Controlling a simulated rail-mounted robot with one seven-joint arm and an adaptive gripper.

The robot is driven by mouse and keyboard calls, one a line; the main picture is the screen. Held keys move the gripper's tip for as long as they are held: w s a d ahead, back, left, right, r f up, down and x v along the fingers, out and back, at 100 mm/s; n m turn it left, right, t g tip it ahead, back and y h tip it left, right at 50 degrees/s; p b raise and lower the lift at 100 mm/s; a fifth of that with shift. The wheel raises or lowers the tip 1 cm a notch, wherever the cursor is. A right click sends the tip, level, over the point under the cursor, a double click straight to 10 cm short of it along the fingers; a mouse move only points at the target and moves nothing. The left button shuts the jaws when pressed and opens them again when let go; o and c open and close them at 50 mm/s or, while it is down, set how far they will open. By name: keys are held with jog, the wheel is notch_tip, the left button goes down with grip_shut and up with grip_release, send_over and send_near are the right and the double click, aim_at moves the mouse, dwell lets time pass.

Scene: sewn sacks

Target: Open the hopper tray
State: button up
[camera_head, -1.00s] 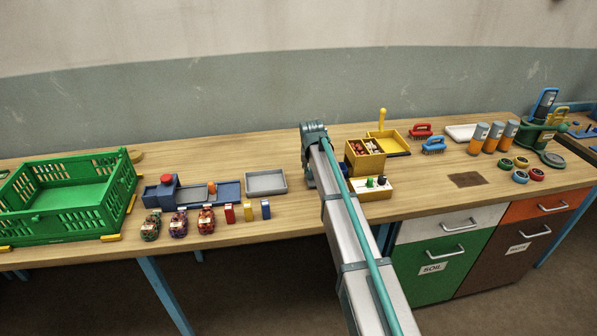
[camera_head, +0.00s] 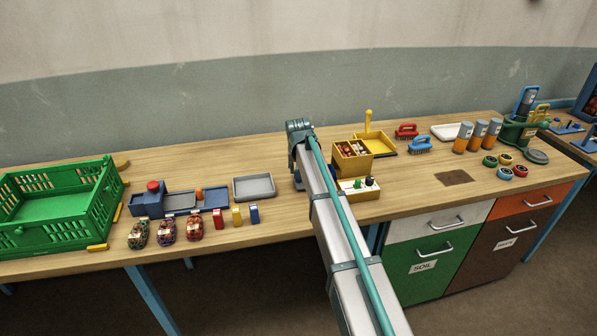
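No part is labelled as the hopper tray, so I cannot tell which it is. A yellow divided box (camera_head: 378,165) holds small dark red and brown pieces. A white-topped yellow block (camera_head: 357,189) with green and black knobs stands in front of it. To the left is a blue unit (camera_head: 150,204) with a red button and shallow blue trays (camera_head: 214,197). A grey tray (camera_head: 254,188) lies beside it. My arm crosses the middle of the view, ending in a bend left of the yellow box. My gripper does not show.
Several patterned sacks (camera_head: 166,230) and small coloured blocks (camera_head: 237,216) line the front edge. A green crate (camera_head: 60,207) stands at left. At right are brushes (camera_head: 420,145), cylinders (camera_head: 478,135) and coloured rings (camera_head: 505,159). Drawers and bins (camera_head: 430,262) with handles sit below the bench.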

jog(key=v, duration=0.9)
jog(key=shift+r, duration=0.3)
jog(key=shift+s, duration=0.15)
